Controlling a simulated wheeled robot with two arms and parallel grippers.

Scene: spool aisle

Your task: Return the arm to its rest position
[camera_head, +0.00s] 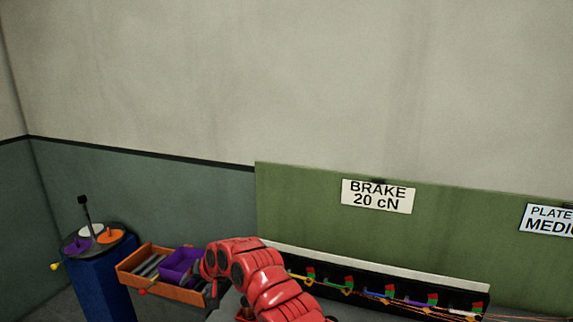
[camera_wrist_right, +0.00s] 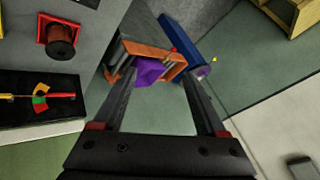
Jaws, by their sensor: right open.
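My right arm (camera_head: 250,275) shows in the head view as red, rounded links bent at the bottom centre, in front of the bench. My right gripper (camera_wrist_right: 162,88) shows in the wrist view with its two dark fingers spread apart and nothing between them. Beyond the fingertips lies an orange tray (camera_wrist_right: 152,48) with a purple bin (camera_wrist_right: 148,70) in it. The gripper looks apart from the tray. In the head view the arm hides part of the bench, and the gripper itself is hard to make out. My left gripper is not in view.
A blue pedestal (camera_head: 97,285) with purple, white and orange pieces on top stands left of the orange tray (camera_head: 165,290). A black rack (camera_head: 400,285) with coloured parts runs along the green panel (camera_head: 300,205). A red spool holder (camera_wrist_right: 60,38) shows in the wrist view.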

